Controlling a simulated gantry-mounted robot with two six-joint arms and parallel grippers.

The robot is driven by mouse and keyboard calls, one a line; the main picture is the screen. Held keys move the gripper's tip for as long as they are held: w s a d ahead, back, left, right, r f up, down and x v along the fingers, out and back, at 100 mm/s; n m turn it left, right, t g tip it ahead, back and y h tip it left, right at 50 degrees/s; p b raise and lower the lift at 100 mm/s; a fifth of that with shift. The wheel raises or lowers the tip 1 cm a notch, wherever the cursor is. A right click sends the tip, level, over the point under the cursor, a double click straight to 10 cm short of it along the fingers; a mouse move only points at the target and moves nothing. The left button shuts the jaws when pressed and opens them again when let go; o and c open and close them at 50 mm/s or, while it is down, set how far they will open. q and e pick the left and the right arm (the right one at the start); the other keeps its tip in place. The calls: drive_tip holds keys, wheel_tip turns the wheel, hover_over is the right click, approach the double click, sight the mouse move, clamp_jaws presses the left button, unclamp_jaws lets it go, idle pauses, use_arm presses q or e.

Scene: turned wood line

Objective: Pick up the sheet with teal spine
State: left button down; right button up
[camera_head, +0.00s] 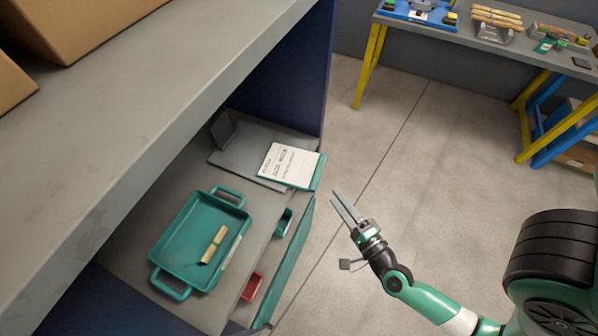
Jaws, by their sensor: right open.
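The sheet with the teal spine (289,164) is white with dark printed lines, and its teal edge shows on the right side. It lies on a grey plate (228,158) at the back of the lower shelf, its right edge near the shelf's front. My right gripper (344,206) is open and empty. It hangs over the floor, to the right of and below the sheet in the picture, apart from it. My left gripper does not show.
A teal tray (178,230) holding a wooden piece (214,246) stands on the lower shelf. A red bin (252,287) and a small teal bin (283,222) sit near its front edge. A grey upper shelf (130,100) overhangs on the left. A workbench (480,38) stands at the back right.

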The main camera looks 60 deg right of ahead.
sight(318, 170)
drive_tip(key=x, duration=1)
drive_tip(key=shift+w+d+r, duration=0.2)
drive_tip(key=shift+w+r, duration=0.05)
drive_tip(key=shift+r, duration=0.1)
drive_tip(key=shift+w+d+f, duration=0.1)
drive_tip(key=shift+w+d, duration=0.15)
drive_tip(key=shift+w, duration=0.15)
drive_tip(key=shift+c, duration=0.3)
clamp_jaws()
